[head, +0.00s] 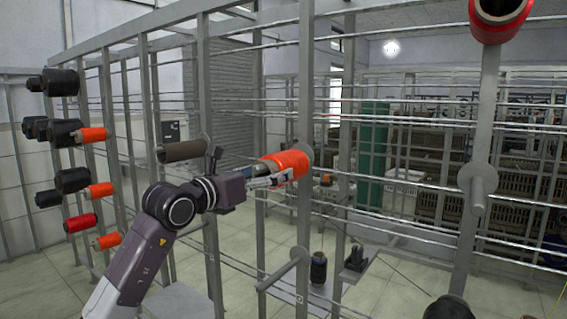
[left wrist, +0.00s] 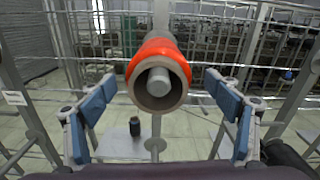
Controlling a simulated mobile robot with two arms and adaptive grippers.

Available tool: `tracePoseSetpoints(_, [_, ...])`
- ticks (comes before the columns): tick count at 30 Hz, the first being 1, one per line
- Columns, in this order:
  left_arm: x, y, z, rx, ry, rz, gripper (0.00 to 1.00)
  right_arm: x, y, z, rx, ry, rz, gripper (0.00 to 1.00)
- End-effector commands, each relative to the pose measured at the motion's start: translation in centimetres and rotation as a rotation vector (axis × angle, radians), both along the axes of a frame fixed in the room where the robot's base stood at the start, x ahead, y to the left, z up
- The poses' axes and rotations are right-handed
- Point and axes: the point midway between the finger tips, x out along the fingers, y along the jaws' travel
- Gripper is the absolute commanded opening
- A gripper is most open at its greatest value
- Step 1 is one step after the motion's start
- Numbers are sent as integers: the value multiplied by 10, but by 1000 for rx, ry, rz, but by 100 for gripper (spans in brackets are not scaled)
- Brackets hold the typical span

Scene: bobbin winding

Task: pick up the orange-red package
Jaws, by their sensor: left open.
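The orange-red package (head: 284,166) is a wound bobbin on a peg of the grey metal rack. In the left wrist view the package (left wrist: 158,57) shows end-on, its tan tube around the peg. My left gripper (head: 262,178) is right at the package in the head view. In the left wrist view my left gripper (left wrist: 163,97) is open, with blue finger pads left and right of the package and clear gaps on both sides. My right gripper is not in view.
A bare peg (left wrist: 154,147) is below the package. An empty brown tube (head: 183,151) sits to the left. Another red package (head: 499,17) is at the top right. Black and orange bobbins (head: 72,181) hang at the far left. Rack posts and horizontal bars stand close around the gripper.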

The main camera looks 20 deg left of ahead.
Motion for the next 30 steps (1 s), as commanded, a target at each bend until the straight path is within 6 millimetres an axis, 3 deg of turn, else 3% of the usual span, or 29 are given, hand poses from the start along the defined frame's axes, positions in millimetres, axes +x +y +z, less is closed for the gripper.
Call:
tracePoseSetpoints(3, [17, -4, 7, -3, 3, -1, 82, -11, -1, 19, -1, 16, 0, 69])
tracePoseSetpoints(9, [37, -11, 4, -3, 2, -1, 82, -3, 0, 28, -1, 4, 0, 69])
tracePoseSetpoints(17, [39, -12, 1, -1, 0, -1, 82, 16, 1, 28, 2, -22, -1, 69])
tracePoseSetpoints(30, [38, -11, 1, -2, 2, -1, 35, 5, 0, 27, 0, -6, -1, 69])
